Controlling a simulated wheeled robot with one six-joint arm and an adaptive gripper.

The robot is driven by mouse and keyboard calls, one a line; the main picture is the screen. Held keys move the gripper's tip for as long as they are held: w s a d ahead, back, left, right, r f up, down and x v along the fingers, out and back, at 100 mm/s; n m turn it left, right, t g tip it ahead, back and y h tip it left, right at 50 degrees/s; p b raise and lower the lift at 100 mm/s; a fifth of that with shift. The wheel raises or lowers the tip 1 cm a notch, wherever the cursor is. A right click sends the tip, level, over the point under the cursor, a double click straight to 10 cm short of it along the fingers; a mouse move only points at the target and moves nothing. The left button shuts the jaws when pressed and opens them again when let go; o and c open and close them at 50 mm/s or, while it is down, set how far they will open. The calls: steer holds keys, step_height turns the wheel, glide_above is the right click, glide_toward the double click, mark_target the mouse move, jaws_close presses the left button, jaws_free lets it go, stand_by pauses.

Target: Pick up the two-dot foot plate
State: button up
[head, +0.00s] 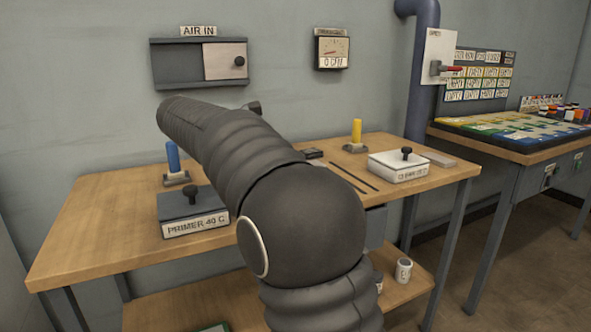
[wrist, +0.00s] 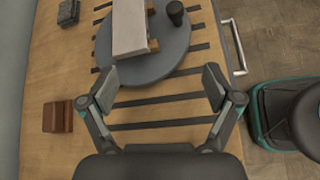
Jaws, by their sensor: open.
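My gripper (wrist: 161,88) is open and empty in the wrist view, its two fingers spread over a wooden bench with dark strips. I cannot make out a plate with two dots in either view. Just beyond the fingertips lies a round grey disc (wrist: 172,64), with a pale block (wrist: 130,27) and a black knob (wrist: 176,12) on or over it. A brown block (wrist: 57,117) sits to the left of the left finger. In the head view my arm hides my gripper and part of the bench.
In the head view, the bench (head: 105,222) holds a PRIMER 40 C box (head: 194,224), a blue peg (head: 173,157), a yellow peg (head: 356,132) and a white box (head: 398,168). A dark box (wrist: 68,12) and a metal handle (wrist: 234,48) show in the wrist view.

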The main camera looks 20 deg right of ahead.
steer(key=w+a+n+g+h, duration=0.1)
steer(key=w+a+n+h, duration=0.15)
steer(key=w, duration=0.35)
steer(key=x, duration=0.6)
steer(key=r+x, duration=0.1)
steer(key=x, duration=0.2)
steer(key=shift+d+r, duration=0.15)
steer(key=shift+d, duration=0.1)
steer(key=shift+s+x, duration=0.2)
steer(key=shift+x, duration=1.1)
steer(key=shift+s+x, duration=0.2)
steer(key=shift+x, duration=1.1)
steer(key=shift+r, duration=0.15)
steer(key=c, duration=1.5)
